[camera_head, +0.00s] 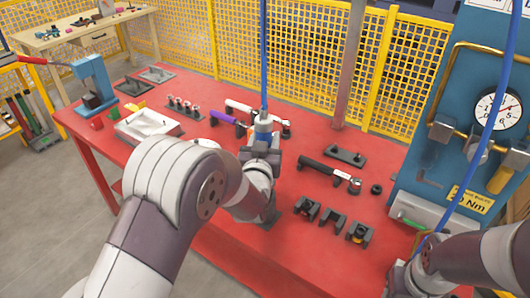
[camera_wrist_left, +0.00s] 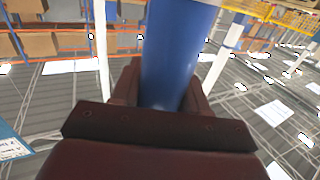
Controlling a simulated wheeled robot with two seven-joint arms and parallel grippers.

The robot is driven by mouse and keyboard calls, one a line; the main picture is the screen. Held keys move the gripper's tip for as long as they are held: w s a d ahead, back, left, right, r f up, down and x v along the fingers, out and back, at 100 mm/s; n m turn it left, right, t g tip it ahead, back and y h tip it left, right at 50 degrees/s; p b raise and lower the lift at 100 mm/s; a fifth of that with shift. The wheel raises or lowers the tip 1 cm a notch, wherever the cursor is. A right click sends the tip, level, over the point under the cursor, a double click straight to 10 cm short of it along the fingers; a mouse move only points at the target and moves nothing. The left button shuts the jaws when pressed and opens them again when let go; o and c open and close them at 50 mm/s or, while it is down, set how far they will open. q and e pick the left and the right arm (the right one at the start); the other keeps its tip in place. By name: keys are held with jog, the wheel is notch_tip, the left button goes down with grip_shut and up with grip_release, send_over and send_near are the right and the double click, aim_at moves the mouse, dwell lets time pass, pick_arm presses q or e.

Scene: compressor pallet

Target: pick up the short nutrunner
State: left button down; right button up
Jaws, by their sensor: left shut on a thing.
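In the left wrist view, the blue body (camera_wrist_left: 172,60) sits between the two dark fingers (camera_wrist_left: 165,95). The tool's lower end is hidden behind my gripper and wrist. My right arm shows at the lower right of the head view, but its gripper is not visible.
The red table (camera_head: 290,222) carries a torque wrench (camera_head: 325,170), black holders (camera_head: 333,220), a purple-handled tool (camera_head: 222,117) and a white tray (camera_head: 147,125). A blue panel with a gauge (camera_head: 497,111) and another blue hose (camera_head: 490,125) stand at right. Yellow fencing (camera_head: 290,55) lies behind.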

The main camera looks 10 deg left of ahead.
aim_at(265, 115)
pick_arm(q)
notch_tip(265, 115, up, 14)
jog(key=shift+f, duration=0.2)
dwell(0.9)
